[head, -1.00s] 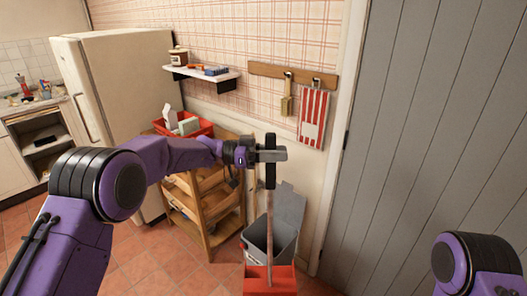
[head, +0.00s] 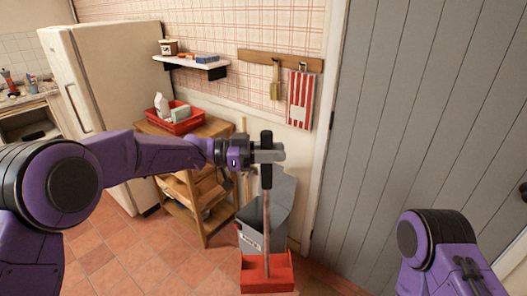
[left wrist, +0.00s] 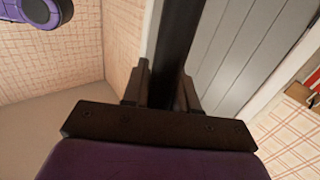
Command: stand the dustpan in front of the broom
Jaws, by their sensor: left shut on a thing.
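The dustpan is a red pan (head: 267,278) on a long pinkish handle with a black grip (head: 266,180). It hangs or stands upright in front of the grey bin; I cannot tell whether its pan touches the floor. My left gripper (head: 266,152) is shut on the black grip near its top. In the left wrist view the dark grip (left wrist: 180,40) runs between the fingers (left wrist: 162,90). A thin pale stick (head: 244,126) shows behind my left gripper, by the wall; it may be the broom's handle, and its lower part is hidden. My right gripper is out of view.
A grey lidded bin (head: 250,240) stands right behind the dustpan. Left of it is a wooden trolley (head: 208,226) with a red tray (head: 182,127) on top. A brush (head: 275,85) and striped towel (head: 301,98) hang on the wall. Tiled floor is clear at front left.

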